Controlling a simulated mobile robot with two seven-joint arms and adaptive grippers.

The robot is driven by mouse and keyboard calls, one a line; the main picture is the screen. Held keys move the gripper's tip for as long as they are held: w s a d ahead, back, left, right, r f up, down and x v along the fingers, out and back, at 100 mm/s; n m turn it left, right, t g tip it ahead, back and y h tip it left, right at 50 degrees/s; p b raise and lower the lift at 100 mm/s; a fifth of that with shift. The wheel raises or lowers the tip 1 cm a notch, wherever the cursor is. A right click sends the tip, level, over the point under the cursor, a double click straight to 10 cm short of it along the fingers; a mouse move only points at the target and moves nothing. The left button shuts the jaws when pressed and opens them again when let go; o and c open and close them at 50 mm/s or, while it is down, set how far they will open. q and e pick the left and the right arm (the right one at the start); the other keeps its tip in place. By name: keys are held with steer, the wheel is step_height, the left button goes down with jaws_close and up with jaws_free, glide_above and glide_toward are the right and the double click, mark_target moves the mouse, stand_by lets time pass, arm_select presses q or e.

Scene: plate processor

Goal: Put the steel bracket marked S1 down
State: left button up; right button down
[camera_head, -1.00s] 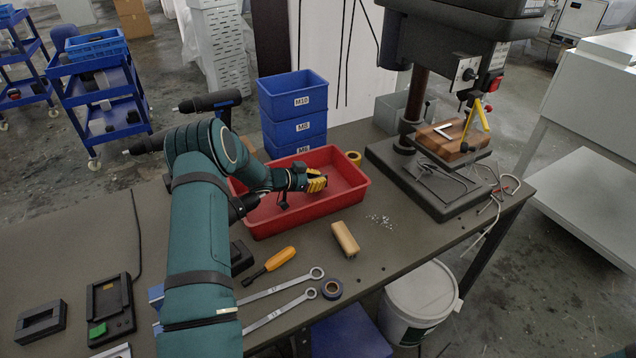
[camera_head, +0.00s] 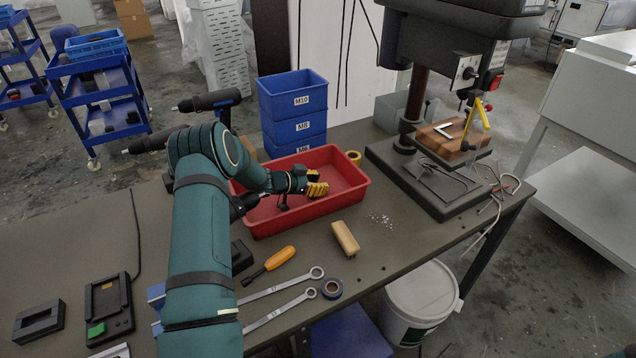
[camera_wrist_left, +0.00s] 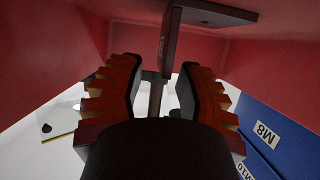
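My left gripper (camera_head: 322,185) is low inside the red tray (camera_head: 350,208), with its yellow fingers over the tray's floor. In the left wrist view its two fingers (camera_wrist_left: 160,75) stand apart. A dark angled plate, which looks like the steel bracket (camera_wrist_left: 171,42), is just beyond and between the fingertips, with a gap to the left finger. Its flange reaches along the tray's red surface. I cannot read a mark on it. In the head view the gripper hides the bracket. My right gripper is not in view.
Blue bins (camera_head: 293,99) are stacked behind the tray. A drill press (camera_head: 417,95) stands at right, with a wooden block (camera_head: 455,146) and a silver L-shaped piece. The tray's right part is clear.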

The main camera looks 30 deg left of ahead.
arm_select(q)
steer(key=shift+r, duration=0.2)
steer(key=p+v, duration=0.1)
steer(key=v, duration=0.5)
steer(key=shift+s+a+r+p, duration=0.15)
steer(key=shift+r+p, duration=0.25)
steer(key=shift+r, duration=0.15)
steer(key=shift+s+a+r, duration=0.15)
steer(key=shift+s+a, duration=0.05)
steer(key=shift+s, duration=0.25)
